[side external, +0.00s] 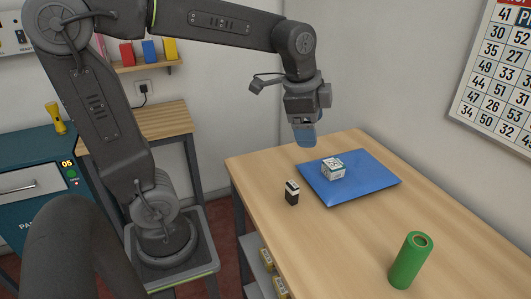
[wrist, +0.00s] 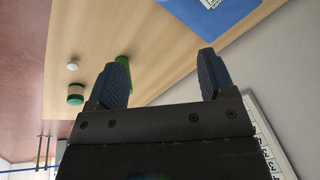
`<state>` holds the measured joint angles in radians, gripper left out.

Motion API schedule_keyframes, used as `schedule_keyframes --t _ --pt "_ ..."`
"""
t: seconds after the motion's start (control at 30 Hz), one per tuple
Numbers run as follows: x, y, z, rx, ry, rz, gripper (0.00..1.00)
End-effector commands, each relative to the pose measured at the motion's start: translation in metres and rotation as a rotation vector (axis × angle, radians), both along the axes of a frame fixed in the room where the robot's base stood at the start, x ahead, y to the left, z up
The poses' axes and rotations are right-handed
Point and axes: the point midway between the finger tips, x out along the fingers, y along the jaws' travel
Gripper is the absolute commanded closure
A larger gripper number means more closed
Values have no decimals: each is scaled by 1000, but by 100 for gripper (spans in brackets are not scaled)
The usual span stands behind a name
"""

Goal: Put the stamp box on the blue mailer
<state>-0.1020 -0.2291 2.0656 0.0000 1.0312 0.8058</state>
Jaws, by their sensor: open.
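A small white box with dark and green print, which looks like the stamp box (side external: 333,169), rests on the blue mailer (side external: 370,180) in the side view. The mailer lies flat on the wooden counter. My gripper (side external: 305,136) is raised above the far left part of the counter, behind the mailer and apart from the box. In the wrist view my gripper's fingers (wrist: 164,58) are spread with nothing between them. The mailer (wrist: 228,14) shows at the top there, with a white patch of something on it cut off by the edge.
A small black-and-white box (side external: 292,192) stands left of the mailer. A green tube (side external: 410,260) stands upright at the near right. The wrist view also shows a dark green round item (wrist: 76,95) and a white round one (wrist: 72,66). A calendar (side external: 497,75) hangs on the wall.

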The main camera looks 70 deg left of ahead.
Motion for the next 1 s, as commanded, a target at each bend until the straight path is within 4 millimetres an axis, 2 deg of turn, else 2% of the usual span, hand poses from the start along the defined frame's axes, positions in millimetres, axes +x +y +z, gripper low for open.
schedule_keyframes --t 0.03,0.1,0.2,0.33,0.5,1.0 --pt "-22 -8 3 -29 -43 89 24" --pt "-48 -16 1 -81 -92 228 24" --pt "-79 -24 -6 -157 -149 398 24" --pt "-105 -30 -16 -238 -197 555 24" --pt "-117 -33 -23 -287 -220 642 24" --pt "-117 -33 -23 -289 -220 648 24"
